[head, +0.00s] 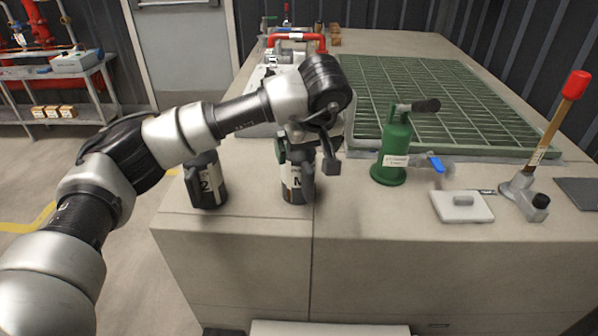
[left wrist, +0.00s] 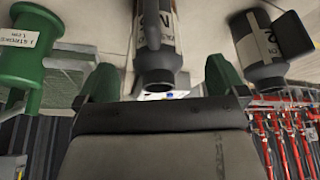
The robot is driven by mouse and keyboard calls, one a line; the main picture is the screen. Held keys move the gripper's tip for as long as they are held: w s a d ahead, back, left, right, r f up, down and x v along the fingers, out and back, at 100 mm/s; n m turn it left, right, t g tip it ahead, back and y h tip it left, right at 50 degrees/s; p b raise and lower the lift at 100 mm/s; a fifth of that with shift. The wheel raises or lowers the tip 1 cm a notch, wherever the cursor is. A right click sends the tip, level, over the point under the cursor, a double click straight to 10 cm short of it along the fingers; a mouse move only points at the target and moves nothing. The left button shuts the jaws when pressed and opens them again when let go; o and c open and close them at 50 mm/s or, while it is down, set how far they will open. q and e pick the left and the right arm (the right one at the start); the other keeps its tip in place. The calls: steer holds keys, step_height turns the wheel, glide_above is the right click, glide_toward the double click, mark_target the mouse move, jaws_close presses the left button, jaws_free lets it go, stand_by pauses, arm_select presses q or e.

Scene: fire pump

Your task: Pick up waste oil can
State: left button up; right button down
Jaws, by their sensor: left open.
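Two dark cans with pale labels stand upright on the worktop in the head view. The left can (head: 208,184) has a label ending in "2", and the middle can (head: 294,186) has a label starting with "N". I cannot tell which is the waste oil can. My left gripper (head: 309,158) is open at the middle can and partly hides it. In the left wrist view the picture looks inverted; the middle can (left wrist: 156,58) lies between the spread green-lined fingers (left wrist: 160,78), not clasped. The other can (left wrist: 264,50) is to the right there. My right gripper is not in view.
A green hand pump (head: 394,155) stands right of the middle can; it also shows in the left wrist view (left wrist: 22,55). Further right are a white plate (head: 462,206) and a red-handled lever (head: 545,140). A green grating (head: 440,90) lies behind. The worktop's front edge is clear.

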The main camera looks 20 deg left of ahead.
mark_target(305, 162)
arm_select(q)
steer(key=x, duration=0.6)
steer(key=shift+w+d+f, duration=0.15)
steer(key=shift+w+f, duration=0.15)
steer(key=shift+w, duration=0.05)
steer(key=c, duration=1.6)
steer(key=shift+r, duration=0.1)
jaws_close()
steer(key=shift+r+p, duration=0.2)
steer(key=shift+p, duration=0.2)
